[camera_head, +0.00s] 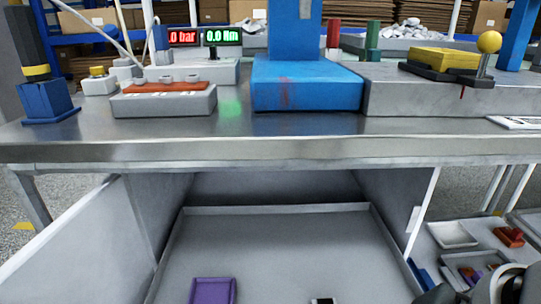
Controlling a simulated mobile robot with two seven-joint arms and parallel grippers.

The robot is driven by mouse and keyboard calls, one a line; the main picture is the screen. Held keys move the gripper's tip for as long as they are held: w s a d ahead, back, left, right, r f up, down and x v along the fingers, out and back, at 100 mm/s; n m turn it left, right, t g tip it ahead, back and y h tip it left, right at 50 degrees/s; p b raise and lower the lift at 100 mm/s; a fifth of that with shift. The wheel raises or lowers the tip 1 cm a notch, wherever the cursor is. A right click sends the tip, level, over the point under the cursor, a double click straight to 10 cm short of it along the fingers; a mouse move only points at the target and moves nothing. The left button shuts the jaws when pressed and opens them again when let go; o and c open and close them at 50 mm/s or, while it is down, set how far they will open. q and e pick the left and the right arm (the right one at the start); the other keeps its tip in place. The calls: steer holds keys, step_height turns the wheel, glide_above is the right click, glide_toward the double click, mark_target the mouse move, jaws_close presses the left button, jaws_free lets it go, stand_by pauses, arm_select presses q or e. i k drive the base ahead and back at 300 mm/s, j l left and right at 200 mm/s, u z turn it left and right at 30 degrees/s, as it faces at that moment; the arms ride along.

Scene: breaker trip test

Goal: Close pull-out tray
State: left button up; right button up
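The grey pull-out tray (290,245) sits below the workbench, between grey side walls, and extends toward me past the bench front. Its back and side rims show; its front edge is cut off by the bottom of the picture. A small purple bin (213,291) lies in it at the lower left, and a small black and white item is partly visible at the bottom middle. No gripper fingers show. A rounded grey and black part at the bottom right looks like my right arm, to the right of the tray. My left gripper is out of view.
The metal bench top (300,125) overhangs the tray's back part. It bears a blue press base (307,88), a grey button box (163,101) and two digital displays. A light panel (75,235) stands left of the tray. Small bins with coloured parts (453,235) lie at right.

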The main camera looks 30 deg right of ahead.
mark_target(346, 252)
steer(key=k+l+z, duration=0.1)
steer(key=k+z, duration=0.2)
steer(key=k+l+z, duration=0.25)
steer(key=j+z, duration=0.25)
steer(key=i+z, duration=0.1)
steer(key=z, duration=0.15)
